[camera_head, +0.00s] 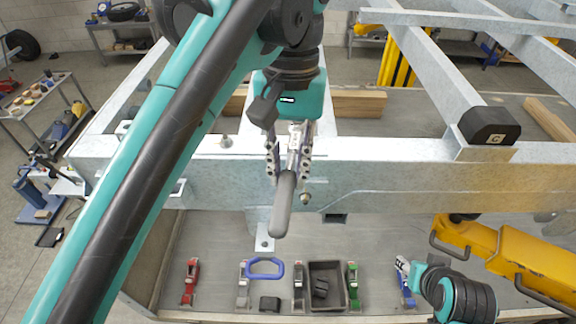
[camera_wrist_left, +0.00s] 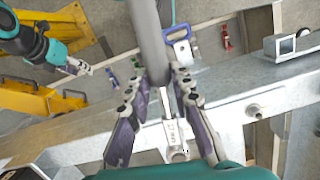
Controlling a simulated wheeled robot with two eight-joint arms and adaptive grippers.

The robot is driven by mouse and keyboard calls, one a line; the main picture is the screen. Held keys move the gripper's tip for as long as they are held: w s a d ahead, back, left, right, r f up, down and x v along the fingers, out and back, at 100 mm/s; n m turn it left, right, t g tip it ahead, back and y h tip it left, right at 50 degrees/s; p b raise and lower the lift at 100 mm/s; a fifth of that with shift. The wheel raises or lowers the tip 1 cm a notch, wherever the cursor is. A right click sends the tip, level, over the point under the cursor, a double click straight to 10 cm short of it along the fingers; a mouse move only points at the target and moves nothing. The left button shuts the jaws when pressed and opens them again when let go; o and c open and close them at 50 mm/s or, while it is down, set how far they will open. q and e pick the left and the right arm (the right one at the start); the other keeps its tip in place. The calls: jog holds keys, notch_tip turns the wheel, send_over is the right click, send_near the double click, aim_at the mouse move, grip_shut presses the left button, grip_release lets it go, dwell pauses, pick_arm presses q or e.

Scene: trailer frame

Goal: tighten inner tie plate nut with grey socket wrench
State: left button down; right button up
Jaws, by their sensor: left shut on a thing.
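My left gripper (camera_head: 285,165) is shut on the grey socket wrench (camera_head: 284,205) above the galvanized beam (camera_head: 400,180). Its thick grey handle points toward the camera and its metal shaft runs between the fingers. In the left wrist view, the wrench handle (camera_wrist_left: 150,40) extends up past the fingertips of my left gripper (camera_wrist_left: 165,80). One nut (camera_head: 225,141) is on top of the beam, left of the wrench; another (camera_head: 305,198) is on the front face, just right of the handle. I cannot tell whether the socket touches a nut. My right gripper (camera_head: 402,268) is low at the right; its jaws are too small to read.
Below the beam are a grey bin (camera_head: 327,285), a blue loop handle (camera_head: 265,267), a red tool (camera_head: 190,282) and a green tool (camera_head: 353,285). A yellow frame (camera_head: 500,250) stands at the right. A black block (camera_head: 489,126) sits on the beam. Wooden planks (camera_head: 350,103) lie behind.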

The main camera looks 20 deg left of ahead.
pick_arm(q)
jog(key=shift+s+r, duration=0.15)
jog(key=shift+r, duration=0.1)
jog(key=shift+r, duration=0.15)
jog(key=shift+r, duration=0.25)
jog(key=shift+r, duration=0.1)
dwell(0.4)
jog(key=shift+r, duration=0.3)
jog(key=shift+r, duration=0.1)
